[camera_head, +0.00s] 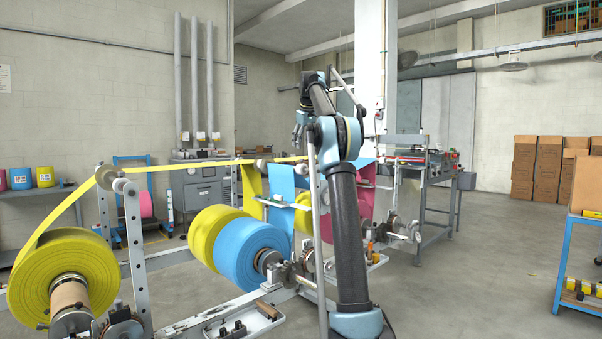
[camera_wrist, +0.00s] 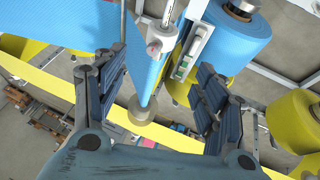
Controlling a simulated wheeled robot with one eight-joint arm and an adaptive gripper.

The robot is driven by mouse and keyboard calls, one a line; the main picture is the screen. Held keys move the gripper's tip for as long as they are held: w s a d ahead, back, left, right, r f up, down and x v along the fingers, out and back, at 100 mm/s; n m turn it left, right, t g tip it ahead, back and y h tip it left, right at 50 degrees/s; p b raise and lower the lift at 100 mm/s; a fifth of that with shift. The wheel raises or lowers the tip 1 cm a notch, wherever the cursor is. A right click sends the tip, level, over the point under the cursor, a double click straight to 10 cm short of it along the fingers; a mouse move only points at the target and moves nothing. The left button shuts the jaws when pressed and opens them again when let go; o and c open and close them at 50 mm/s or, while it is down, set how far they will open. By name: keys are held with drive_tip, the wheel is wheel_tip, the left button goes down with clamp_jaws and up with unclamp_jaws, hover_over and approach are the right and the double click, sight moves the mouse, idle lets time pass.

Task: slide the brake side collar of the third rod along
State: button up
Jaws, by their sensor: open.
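My gripper (camera_head: 299,129) is raised above the machine in the head view, partly behind my arm. In the wrist view my gripper (camera_wrist: 157,88) is open, its dark padded fingers apart with nothing held. The blue roll (camera_head: 250,253) sits on a rod with metal collars and hub parts (camera_head: 272,262) on its near side; it also shows in the wrist view (camera_wrist: 226,38). The yellow roll (camera_head: 64,280) at front left sits on its own rod. My arm hides much of the stations farther along. I cannot tell which collar is the third rod's brake side collar.
A blue web (camera_wrist: 92,32), a yellow web and a round grey roller end (camera_wrist: 143,108) lie below and between my fingers. Frame uprights (camera_head: 133,255) and a tray (camera_head: 233,325) stand near. The floor (camera_head: 480,270) at right is clear; cartons (camera_head: 537,168) stand behind.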

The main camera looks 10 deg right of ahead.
sight(301, 168)
drive_tip(key=x, duration=1.5)
drive_tip(key=shift+w+f, duration=0.1)
drive_tip(key=shift+f, duration=0.2)
drive_tip(key=c, duration=1.5)
drive_tip(key=shift+w+a, duration=0.55)
drive_tip(key=shift+w, duration=0.25)
drive_tip(key=shift+w+a, duration=0.55)
drive_tip(key=shift+w, duration=0.3)
drive_tip(key=shift+c, duration=0.2)
drive_tip(key=o, duration=1.5)
drive_tip(key=shift+o, duration=0.2)
